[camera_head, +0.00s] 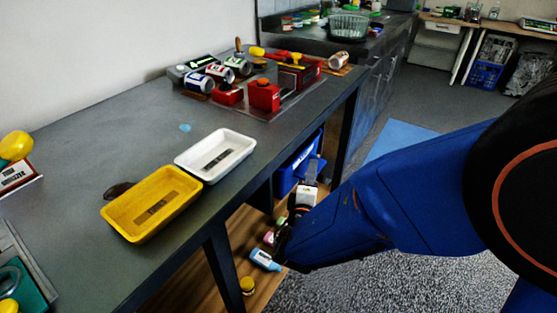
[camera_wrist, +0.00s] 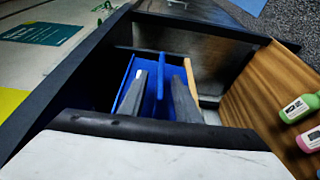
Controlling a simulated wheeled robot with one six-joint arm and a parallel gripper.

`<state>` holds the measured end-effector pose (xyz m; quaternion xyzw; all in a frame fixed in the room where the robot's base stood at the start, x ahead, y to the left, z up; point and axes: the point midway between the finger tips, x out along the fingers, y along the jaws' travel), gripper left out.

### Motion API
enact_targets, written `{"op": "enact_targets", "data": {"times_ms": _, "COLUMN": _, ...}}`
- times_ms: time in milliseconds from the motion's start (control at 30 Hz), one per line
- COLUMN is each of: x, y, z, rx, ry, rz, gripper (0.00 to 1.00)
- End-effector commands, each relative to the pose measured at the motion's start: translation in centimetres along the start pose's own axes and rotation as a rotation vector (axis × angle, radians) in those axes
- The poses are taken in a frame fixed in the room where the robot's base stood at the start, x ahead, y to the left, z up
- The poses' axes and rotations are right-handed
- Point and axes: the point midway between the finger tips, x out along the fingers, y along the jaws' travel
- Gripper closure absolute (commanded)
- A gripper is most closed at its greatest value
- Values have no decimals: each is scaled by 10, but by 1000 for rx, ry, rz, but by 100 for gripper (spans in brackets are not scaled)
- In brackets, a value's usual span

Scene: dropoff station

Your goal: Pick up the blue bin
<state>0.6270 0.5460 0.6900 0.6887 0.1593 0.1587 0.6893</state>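The blue bin (camera_head: 288,177) sits under the grey table in the head view, partly hidden by the table edge and my gripper. It also shows in the wrist view (camera_wrist: 122,94), with a blue wall running between my two fingers. My gripper (camera_wrist: 160,77) is open, its grey fingers apart on either side of that wall. I cannot tell whether either finger touches it. In the head view my gripper (camera_head: 312,168) is right at the bin, below the table top.
The table (camera_head: 120,150) carries a yellow tray (camera_head: 180,188), a white tray (camera_head: 240,143), cans and red boxes. Its dark leg (camera_head: 222,265) stands near my arm. Bottles, including a light-blue one (camera_head: 264,260), are on the wooden shelf (camera_head: 185,290). A blue crate (camera_head: 484,76) is far off.

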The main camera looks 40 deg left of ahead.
Motion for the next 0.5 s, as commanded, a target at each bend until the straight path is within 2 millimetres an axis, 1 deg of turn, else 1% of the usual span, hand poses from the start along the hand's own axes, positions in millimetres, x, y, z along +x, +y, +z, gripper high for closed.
{"op": "enact_targets", "data": {"times_ms": 33, "x": 8, "y": -1, "z": 1, "rx": 0, "ry": -2, "rz": 1, "gripper": 70}}
{"op": "enact_targets", "data": {"times_ms": 100, "x": 18, "y": 0, "z": 1, "rx": 1, "ry": -3, "rz": 1, "gripper": 70}}
{"op": "enact_targets", "data": {"times_ms": 200, "x": 26, "y": 0, "z": 1, "rx": 1, "ry": -1, "rz": 1, "gripper": 70}}
{"op": "enact_targets", "data": {"times_ms": 433, "x": 28, "y": 0, "z": 0, "rx": 1, "ry": 0, "rz": 1, "gripper": 70}}
{"op": "enact_targets", "data": {"times_ms": 467, "x": 28, "y": 0, "z": 0, "rx": 1, "ry": 0, "rz": 1, "gripper": 78}}
{"op": "enact_targets", "data": {"times_ms": 500, "x": 28, "y": 0, "z": 0, "rx": 1, "ry": 0, "rz": 1, "gripper": 87}}
